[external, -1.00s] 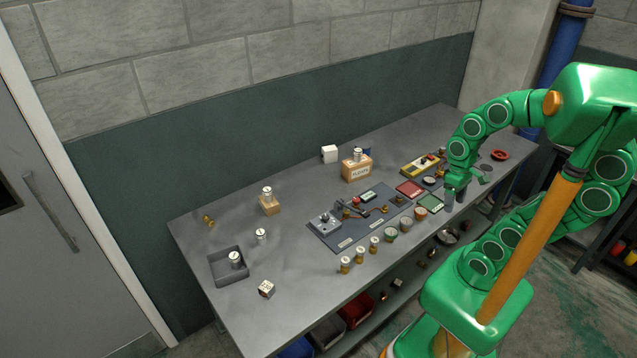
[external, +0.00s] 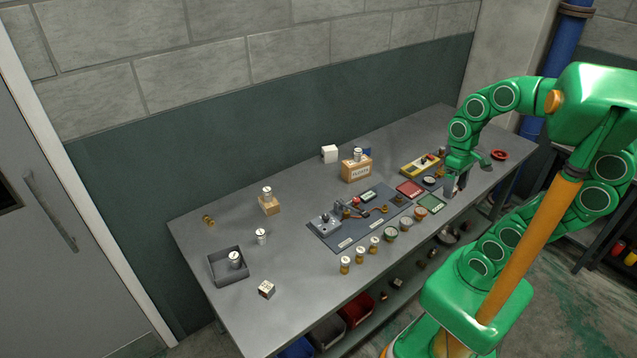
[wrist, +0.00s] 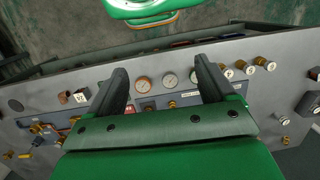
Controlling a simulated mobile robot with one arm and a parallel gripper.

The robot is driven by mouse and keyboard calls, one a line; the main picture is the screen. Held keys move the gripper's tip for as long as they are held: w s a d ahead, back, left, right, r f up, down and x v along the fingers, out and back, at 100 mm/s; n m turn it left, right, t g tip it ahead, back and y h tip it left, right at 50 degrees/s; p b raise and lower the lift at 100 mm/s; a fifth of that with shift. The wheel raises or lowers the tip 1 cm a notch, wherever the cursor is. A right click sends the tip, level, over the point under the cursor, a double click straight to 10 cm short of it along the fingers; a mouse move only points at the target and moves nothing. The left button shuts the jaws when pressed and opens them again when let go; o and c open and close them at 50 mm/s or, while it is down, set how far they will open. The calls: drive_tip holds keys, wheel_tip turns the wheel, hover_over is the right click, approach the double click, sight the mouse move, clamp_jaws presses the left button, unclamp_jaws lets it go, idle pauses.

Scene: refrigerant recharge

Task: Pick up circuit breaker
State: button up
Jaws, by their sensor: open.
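I cannot tell for sure which item is the circuit breaker. A small white block with dark marks (wrist: 82,95) lies left of my left finger in the wrist view and may be it. It is not clearly visible in the external view, where my arm covers that area. My gripper (external: 452,188) is over the right front part of the workbench, pointing down. In the wrist view my gripper (wrist: 161,85) has its two dark fingers wide apart with nothing held between them. Round gauges (wrist: 169,80) show beyond the gap.
The grey workbench (external: 300,285) holds a blue-grey mat (external: 335,240), a yellow case (external: 420,165), a green square (external: 432,204), a red ring (external: 499,155), brass-based fittings (external: 360,255) and a grey tray (external: 214,272). The left front surface is mostly clear.

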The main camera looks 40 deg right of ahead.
drive_tip(key=w+a+r+m+t+y, duration=0.1)
drive_tip(key=w+a+r+m+y, duration=0.2)
drive_tip(key=w, duration=1)
drive_tip(key=w+a+r+m+y, duration=0.15)
drive_tip(key=w+m, duration=0.25)
drive_tip(key=w, duration=0.8)
drive_tip(key=w+a+r+m+t+y, duration=0.1)
drive_tip(key=w+r+m+y, duration=0.25)
drive_tip(key=w, duration=0.95)
drive_tip(key=w+d+f+m+t+y, duration=0.1)
drive_tip(key=w+d+m, duration=0.2)
drive_tip(key=w, duration=0.5)
drive_tip(key=w+d+f+m+t+y, duration=0.1)
drive_tip(key=w+d+m, duration=0.15)
drive_tip(key=w, duration=0.45)
drive_tip(key=w+d+f+m+t+y, duration=0.2)
drive_tip(key=w+d+f+m, duration=0.45)
drive_tip(key=w+d, duration=0.6)
approach(323, 154)
drive_tip(key=shift+s+d+r+n, duration=0.25)
drive_tip(key=shift+s+d, duration=0.1)
drive_tip(key=shift+s, duration=0.15)
drive_tip(key=shift+w+a+f, duration=0.15)
drive_tip(key=shift+a+f, duration=0.2)
drive_tip(key=shift+w+x, duration=0.15)
drive_tip(key=shift+x, duration=1.6)
drive_tip(key=shift+w+x, duration=0.15)
drive_tip(key=shift+x, duration=1.6)
drive_tip(key=shift+d, duration=0.15)
drive_tip(key=c, duration=1.2)
